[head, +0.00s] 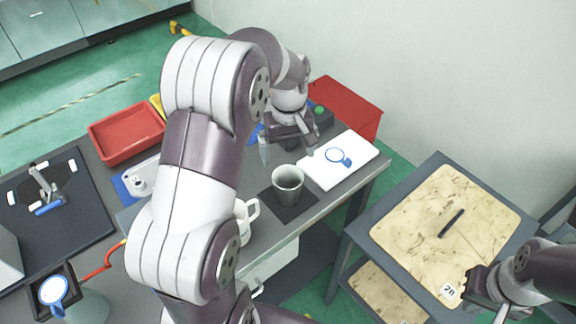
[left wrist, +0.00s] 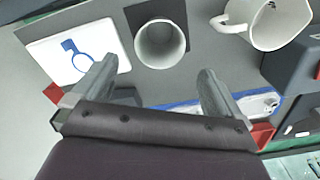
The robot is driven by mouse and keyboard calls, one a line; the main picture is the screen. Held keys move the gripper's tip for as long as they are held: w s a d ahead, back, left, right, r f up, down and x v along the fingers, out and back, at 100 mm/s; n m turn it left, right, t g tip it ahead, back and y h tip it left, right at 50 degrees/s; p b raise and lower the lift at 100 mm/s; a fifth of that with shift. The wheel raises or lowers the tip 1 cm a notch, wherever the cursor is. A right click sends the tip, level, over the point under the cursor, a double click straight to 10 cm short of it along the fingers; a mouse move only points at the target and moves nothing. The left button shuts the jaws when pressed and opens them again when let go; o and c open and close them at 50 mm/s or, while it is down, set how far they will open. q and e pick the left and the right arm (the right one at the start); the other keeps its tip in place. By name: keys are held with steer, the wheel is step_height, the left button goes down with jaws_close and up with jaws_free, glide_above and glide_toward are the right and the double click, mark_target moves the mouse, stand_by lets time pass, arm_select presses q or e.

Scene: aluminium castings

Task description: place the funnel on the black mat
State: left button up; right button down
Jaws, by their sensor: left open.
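The grey tapered vessel that I take for the funnel (head: 288,184) stands upright, wide mouth up, on the black mat (head: 294,212). My left gripper (head: 288,148) is open and empty, behind the funnel in the head view. Its two fingers (left wrist: 157,74) are spread apart and nothing is between them. My right gripper (head: 484,300) is far off at the lower right, and its jaw opening is unclear.
A white mug (head: 246,219) stands close to the mat, partly behind my left arm. A white board (head: 352,172) with a blue-ringed item (head: 338,156) lies on the other side. A red tray (head: 127,134) and a side table (head: 388,238) stand further out.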

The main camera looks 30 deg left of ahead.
arm_select(q)
steer(key=s+d+f+m, duration=0.1)
steer(key=s+d+m, duration=0.3)
steer(key=s, duration=0.2)
steer(key=s+d+f+m+t, duration=0.1)
steer(key=s+d+f+m, duration=0.1)
steer(key=s+d+m, duration=0.2)
steer(key=s+m, duration=0.1)
steer(key=s, duration=0.2)
steer(key=shift+s+f, duration=0.15)
steer(key=shift+s, duration=0.1)
steer(key=shift+d, duration=0.1)
